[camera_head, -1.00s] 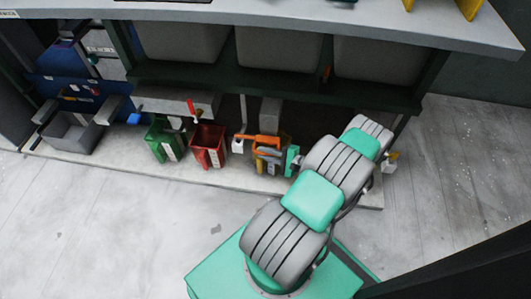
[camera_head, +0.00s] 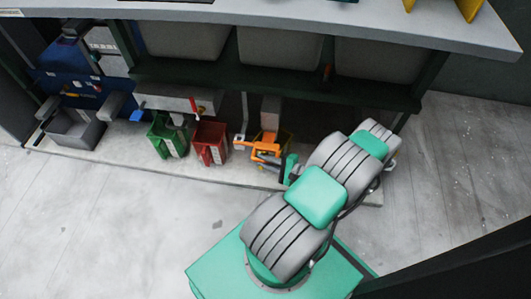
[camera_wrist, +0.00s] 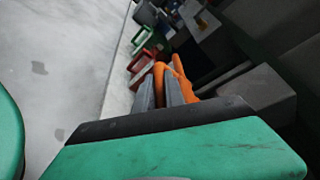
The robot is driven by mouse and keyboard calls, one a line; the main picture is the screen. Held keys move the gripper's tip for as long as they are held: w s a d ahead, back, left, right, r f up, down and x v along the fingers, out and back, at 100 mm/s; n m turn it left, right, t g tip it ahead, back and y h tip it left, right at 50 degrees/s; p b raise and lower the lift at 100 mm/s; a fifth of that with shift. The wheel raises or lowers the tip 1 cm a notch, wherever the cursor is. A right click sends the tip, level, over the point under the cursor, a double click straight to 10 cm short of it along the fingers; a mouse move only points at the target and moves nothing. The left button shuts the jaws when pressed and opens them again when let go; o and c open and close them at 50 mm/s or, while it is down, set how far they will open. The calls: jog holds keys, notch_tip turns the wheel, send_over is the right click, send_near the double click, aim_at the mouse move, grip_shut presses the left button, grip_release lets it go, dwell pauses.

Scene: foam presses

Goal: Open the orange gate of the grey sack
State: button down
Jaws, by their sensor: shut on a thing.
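The orange gate (camera_head: 268,137) shows in the head view at the lower end of a narrow grey body (camera_head: 271,107), which I take for the grey sack. A grey block (camera_wrist: 255,95) lies to the right of the fingers.
A green bin (camera_head: 166,140) and a red bin (camera_head: 209,143) stand left of my gripper under the bench. A dark shelf (camera_head: 290,90) runs above. The floor in front is clear.

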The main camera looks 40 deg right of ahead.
jog(key=c, duration=1.4)
grip_release()
jog(key=shift+d, duration=0.1)
jog(key=p+v, duration=0.1)
jog(key=v, duration=0.6)
jog(key=shift+s, duration=0.4)
jog(key=shift+d+r, duration=0.1)
jog(key=shift+d, duration=0.05)
